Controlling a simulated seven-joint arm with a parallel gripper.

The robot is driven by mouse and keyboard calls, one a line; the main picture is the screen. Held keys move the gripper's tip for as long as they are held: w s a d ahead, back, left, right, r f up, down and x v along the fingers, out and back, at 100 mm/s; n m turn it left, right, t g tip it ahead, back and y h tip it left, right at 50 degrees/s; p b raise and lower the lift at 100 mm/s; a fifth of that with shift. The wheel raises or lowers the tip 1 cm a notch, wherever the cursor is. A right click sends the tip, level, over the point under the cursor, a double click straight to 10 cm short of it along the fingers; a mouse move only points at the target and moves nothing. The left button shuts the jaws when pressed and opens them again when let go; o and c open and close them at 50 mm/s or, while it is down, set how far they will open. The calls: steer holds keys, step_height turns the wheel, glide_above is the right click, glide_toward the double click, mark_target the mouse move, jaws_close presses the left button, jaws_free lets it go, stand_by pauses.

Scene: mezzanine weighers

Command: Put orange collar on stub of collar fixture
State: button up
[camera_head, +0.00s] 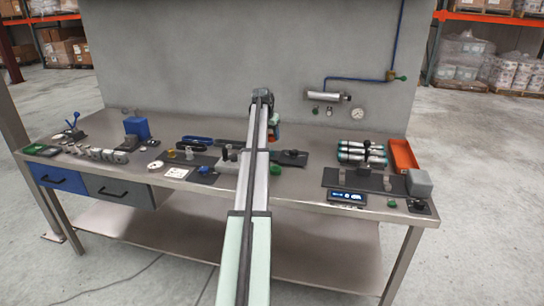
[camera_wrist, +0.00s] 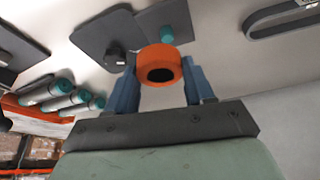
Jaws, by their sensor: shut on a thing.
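The orange collar (camera_wrist: 161,58) sits between the two blue fingers of my gripper (camera_wrist: 159,72) in the wrist view, its dark bore facing the camera. My gripper is shut on it. In the head view a bit of orange (camera_head: 277,117) shows beside the end of my arm; the rest of the gripper is mostly hidden. Just beyond the collar in the wrist view is a dark plate (camera_wrist: 183,17) with a short teal stub (camera_wrist: 166,33), which looks like the collar fixture. The collar and stub appear apart; the height between them is hard to tell.
A second dark plate with a black knob (camera_wrist: 115,54) lies beside the stub's plate. Teal-ended cylinders (camera_head: 362,152) and an orange bin (camera_head: 403,155) stand to the right on the bench. Small parts (camera_head: 100,153) line the left. My arm hides the bench middle.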

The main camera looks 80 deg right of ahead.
mark_target(271, 151)
steer(key=shift+m, duration=0.3)
steer(key=shift+w+x, duration=0.25)
steer(key=shift+x, duration=1.35)
steer(key=shift+w+x, duration=0.25)
steer(key=shift+x, duration=1.4)
steer(key=shift+w+x, duration=0.25)
steer(key=shift+x, duration=1.35)
steer(key=shift+f, duration=0.25)
steer(key=o, duration=1)
steer(key=v, duration=1.2)
steer(key=shift+a+r, duration=0.15)
